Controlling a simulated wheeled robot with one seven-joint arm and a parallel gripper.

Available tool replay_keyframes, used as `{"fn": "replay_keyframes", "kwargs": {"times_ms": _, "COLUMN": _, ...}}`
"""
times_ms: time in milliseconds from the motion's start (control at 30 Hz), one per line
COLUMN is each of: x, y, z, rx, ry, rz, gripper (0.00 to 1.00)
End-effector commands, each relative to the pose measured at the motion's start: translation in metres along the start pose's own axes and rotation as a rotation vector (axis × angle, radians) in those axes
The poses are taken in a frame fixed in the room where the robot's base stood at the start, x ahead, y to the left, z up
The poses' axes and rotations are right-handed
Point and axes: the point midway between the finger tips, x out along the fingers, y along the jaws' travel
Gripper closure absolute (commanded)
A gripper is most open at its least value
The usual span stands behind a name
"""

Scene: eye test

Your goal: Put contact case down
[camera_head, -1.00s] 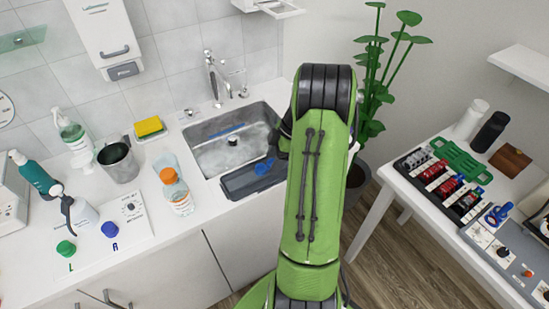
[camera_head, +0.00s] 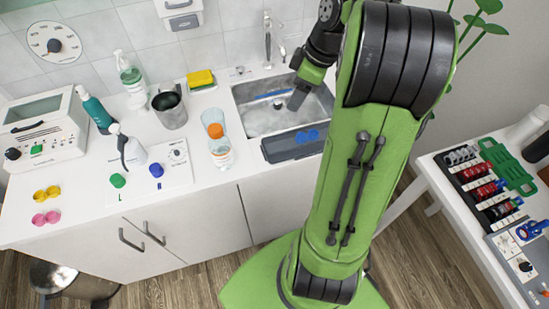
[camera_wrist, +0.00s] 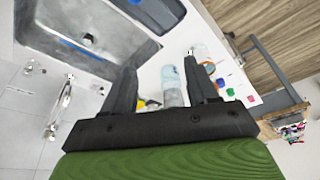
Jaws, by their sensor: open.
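A blue contact case (camera_head: 307,136) with two round lids lies on the dark tray (camera_head: 279,152) at the sink's front edge. In the wrist view, a bit of blue (camera_wrist: 135,2) shows at the top edge by the tray (camera_wrist: 163,12). My gripper (camera_head: 296,99) hangs over the sink, apart from the case. In the wrist view my gripper (camera_wrist: 160,66) has its two fingers spread, with nothing held between them. A yellow case (camera_head: 46,193) and a pink case (camera_head: 45,218) lie on the counter at the far left.
The sink (camera_head: 262,115) has a faucet (camera_head: 268,45) behind it. An orange-capped bottle (camera_head: 220,153), a metal mug (camera_head: 170,110) and a sponge (camera_head: 200,79) stand left of it. A white mat (camera_head: 140,190) holds green and blue caps. A side table (camera_head: 440,180) stands right.

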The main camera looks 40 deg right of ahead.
Motion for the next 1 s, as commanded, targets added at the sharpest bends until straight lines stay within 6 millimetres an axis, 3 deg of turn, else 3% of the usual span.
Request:
{"fn": "replay_keyframes", "kwargs": {"times_ms": 33, "x": -0.011, "y": -0.033, "z": -0.026, "rx": 0.041, "ry": -0.009, "rz": 0.035, "gripper": 0.42}}
{"fn": "replay_keyframes", "kwargs": {"times_ms": 100, "x": -0.023, "y": -0.078, "z": -0.047, "rx": 0.136, "ry": -0.011, "rz": 0.084, "gripper": 0.42}}
{"fn": "replay_keyframes", "kwargs": {"times_ms": 167, "x": -0.03, "y": -0.119, "z": -0.056, "rx": 0.218, "ry": 0.002, "rz": 0.129, "gripper": 0.42}}
{"fn": "replay_keyframes", "kwargs": {"times_ms": 200, "x": -0.034, "y": -0.145, "z": -0.057, "rx": 0.275, "ry": 0.018, "rz": 0.157, "gripper": 0.42}}
{"fn": "replay_keyframes", "kwargs": {"times_ms": 300, "x": -0.038, "y": -0.2, "z": -0.044, "rx": 0.412, "ry": 0.077, "rz": 0.213, "gripper": 0.42}}
{"fn": "replay_keyframes", "kwargs": {"times_ms": 400, "x": -0.036, "y": -0.23, "z": -0.024, "rx": 0.522, "ry": 0.137, "rz": 0.243, "gripper": 0.42}}
{"fn": "replay_keyframes", "kwargs": {"times_ms": 567, "x": -0.032, "y": -0.244, "z": -0.007, "rx": 0.606, "ry": 0.182, "rz": 0.256, "gripper": 0.42}}
{"fn": "replay_keyframes", "kwargs": {"times_ms": 1000, "x": -0.033, "y": -0.243, "z": -0.007, "rx": 0.611, "ry": 0.181, "rz": 0.256, "gripper": 0.42}}
